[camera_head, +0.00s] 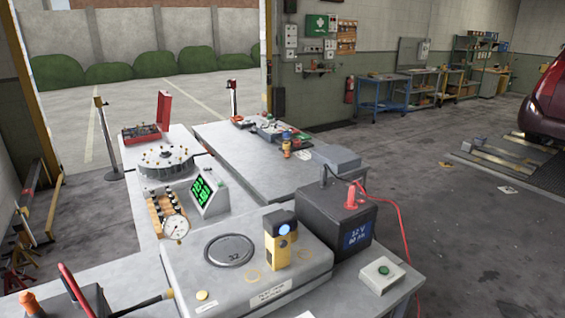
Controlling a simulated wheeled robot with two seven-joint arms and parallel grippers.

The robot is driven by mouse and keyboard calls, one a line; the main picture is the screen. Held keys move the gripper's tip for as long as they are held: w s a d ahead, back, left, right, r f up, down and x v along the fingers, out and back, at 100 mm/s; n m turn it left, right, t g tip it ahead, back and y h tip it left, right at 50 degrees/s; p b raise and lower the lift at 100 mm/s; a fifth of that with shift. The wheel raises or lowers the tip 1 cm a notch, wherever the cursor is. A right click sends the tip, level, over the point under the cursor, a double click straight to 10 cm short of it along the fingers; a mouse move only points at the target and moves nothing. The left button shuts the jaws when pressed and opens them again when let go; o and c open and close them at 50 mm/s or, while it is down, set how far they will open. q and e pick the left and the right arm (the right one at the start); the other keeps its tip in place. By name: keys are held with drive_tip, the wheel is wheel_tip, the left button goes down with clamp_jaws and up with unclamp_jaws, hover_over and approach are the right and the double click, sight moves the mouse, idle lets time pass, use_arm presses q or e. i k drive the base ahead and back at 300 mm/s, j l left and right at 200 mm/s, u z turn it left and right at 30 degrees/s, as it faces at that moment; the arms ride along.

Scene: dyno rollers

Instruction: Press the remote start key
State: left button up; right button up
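A small pale box with a round green button (382,270) sits at the front right corner of the bench. It looks like a push key, but I cannot read any label on it to tell whether it is the remote start key. A yellow and black device with a round blue face (281,240) stands upright on a large grey case (190,275). The case also has a small round yellow knob (202,295) at its front left. Neither of my grippers shows in this view, and nothing touches the green button.
A dark 12 V battery box (322,222) with a red clamp and cable stands behind the green-button box. A dial gauge (176,228) and a green-lit display (208,192) are left of centre. Dark items with a red handle (75,288) lie front left. Open floor extends right.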

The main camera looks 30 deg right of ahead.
sight(383, 270)
drive_tip(key=z, duration=1.6)
